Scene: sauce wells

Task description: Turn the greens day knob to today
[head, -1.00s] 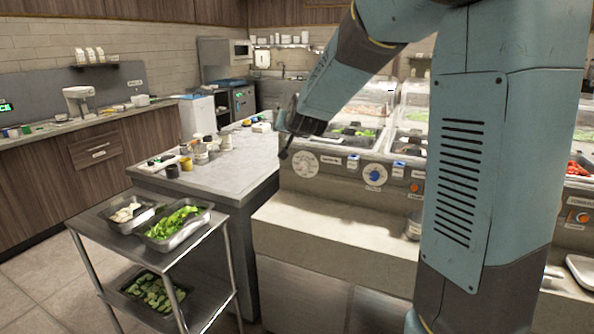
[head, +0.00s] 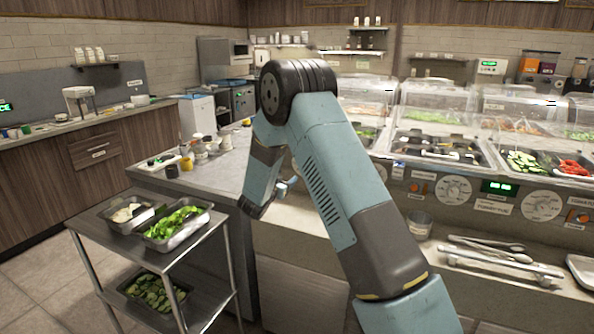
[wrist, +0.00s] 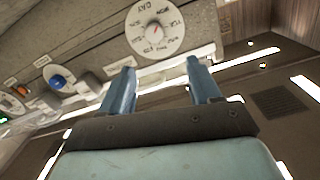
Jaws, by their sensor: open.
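In the wrist view a round white dial (wrist: 155,32) with day letters around its rim and a small red mark at its centre sits on the grey counter front. It lies beyond my fingertips, roughly between their lines. My gripper (wrist: 161,66) is open and empty, its two blue fingers apart and not visibly touching the dial. In the head view my gripper (head: 286,187) shows only as a small blue part beside my arm, and my arm covers the left part of the counter front. I cannot read which dial is labelled greens.
A blue knob (wrist: 58,82) sits beside the day dial. In the head view, more dials (head: 453,190), a green display (head: 500,187) and orange buttons line the counter front. Tongs (head: 500,262) and a metal cup (head: 419,224) lie on the ledge. A cart (head: 150,235) stands at left.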

